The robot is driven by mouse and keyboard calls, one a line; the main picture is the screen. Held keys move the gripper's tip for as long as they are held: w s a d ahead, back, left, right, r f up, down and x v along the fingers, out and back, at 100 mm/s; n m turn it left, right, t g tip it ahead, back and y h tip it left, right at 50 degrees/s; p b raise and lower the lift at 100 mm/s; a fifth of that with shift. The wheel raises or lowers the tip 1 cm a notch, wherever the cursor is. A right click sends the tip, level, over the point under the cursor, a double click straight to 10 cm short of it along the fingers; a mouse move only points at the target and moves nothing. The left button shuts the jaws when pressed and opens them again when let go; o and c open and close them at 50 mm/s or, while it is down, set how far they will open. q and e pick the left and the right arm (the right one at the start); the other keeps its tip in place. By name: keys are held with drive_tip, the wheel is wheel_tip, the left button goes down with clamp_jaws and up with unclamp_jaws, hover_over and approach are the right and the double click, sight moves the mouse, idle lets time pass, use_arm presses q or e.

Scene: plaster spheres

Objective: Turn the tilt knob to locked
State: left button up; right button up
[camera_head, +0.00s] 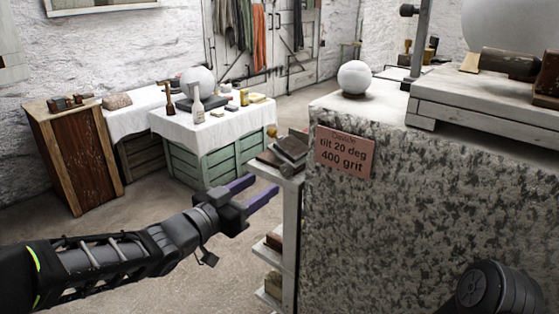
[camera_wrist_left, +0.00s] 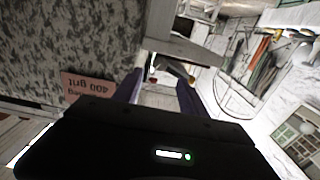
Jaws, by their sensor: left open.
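My left gripper (camera_head: 264,186) reaches in from the left with its two purple fingers apart and nothing between them. In the left wrist view its fingers (camera_wrist_left: 160,82) are also spread and empty. It is in the air, left of the speckled stone block (camera_head: 430,220). A black knob (camera_head: 408,10) sits on a grey upright post at the top right, well away from the gripper. I cannot tell whether it is the tilt knob, or how it is set. A pink sign (camera_head: 344,152) on the block reads "tilt 20 deg 400 grit". My right gripper is not in view.
A white plaster sphere (camera_head: 354,77) stands on the block, and a larger sphere (camera_head: 512,22) is at the top right. A narrow shelf (camera_head: 290,215) with books stands beside the block. A cloth-covered table (camera_head: 180,122) and a wooden cabinet (camera_head: 75,160) stand behind. Open floor lies between.

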sight(284, 171)
use_arm(q)
drive_tip(key=shift+x, duration=3.95)
drive_tip(key=shift+c, duration=0.2)
clamp_jaws()
